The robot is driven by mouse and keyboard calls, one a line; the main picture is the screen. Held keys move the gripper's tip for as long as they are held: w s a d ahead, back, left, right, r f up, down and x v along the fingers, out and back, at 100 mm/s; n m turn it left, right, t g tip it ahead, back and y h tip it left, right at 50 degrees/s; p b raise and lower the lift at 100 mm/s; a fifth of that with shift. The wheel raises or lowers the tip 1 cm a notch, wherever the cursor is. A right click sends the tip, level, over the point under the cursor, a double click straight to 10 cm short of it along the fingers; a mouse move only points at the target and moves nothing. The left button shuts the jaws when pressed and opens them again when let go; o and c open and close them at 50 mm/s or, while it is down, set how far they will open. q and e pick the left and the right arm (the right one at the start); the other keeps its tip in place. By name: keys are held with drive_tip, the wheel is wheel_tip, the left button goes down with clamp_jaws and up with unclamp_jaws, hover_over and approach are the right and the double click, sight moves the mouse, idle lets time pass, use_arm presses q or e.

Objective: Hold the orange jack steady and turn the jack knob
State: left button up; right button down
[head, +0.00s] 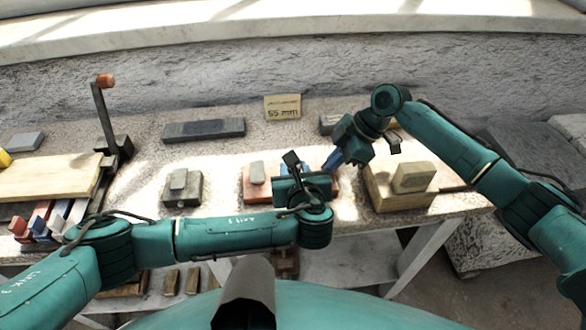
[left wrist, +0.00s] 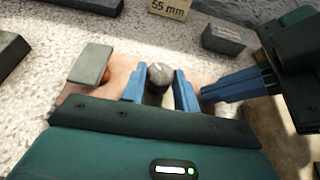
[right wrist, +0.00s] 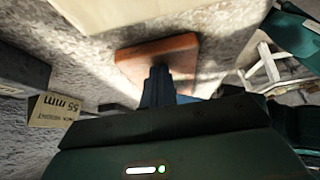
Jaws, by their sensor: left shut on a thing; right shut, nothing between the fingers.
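The orange jack (head: 254,196) lies on the stone bench in the middle of the head view, partly hidden by my left gripper. It also shows as an orange plate in the right wrist view (right wrist: 158,52). The dark round jack knob (left wrist: 158,77), with a pale line on top, sits between the blue fingers of my left gripper (left wrist: 160,84), which is shut on it. My right gripper (head: 333,161) is shut and empty at the right side of the jack. Its fingertips (right wrist: 160,78) overlap the orange plate in its wrist view; whether they touch it is unclear.
A grey block (left wrist: 90,63) sits left of the knob. A 55 mm sign (head: 283,106) and a dark bar (head: 204,129) stand behind. A block on a wooden box (head: 400,200) is at right. A crank (head: 106,115) and wooden board (head: 50,177) are at left.

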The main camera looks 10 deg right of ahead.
use_arm(q)
drive_tip(key=shift+d+n+y, duration=0.15)
drive_tip(key=shift+n+y, duration=1.05)
drive_tip(key=shift+y, duration=0.2)
use_arm(e)
drive_tip(key=shift+s+f, duration=0.1)
use_arm(q)
drive_tip(key=o, duration=1)
drive_tip(key=v, duration=1.2)
drive_tip(key=shift+w+d+r, duration=0.1)
drive_tip(key=shift+w+r, duration=0.05)
drive_tip(key=shift+r, duration=0.1)
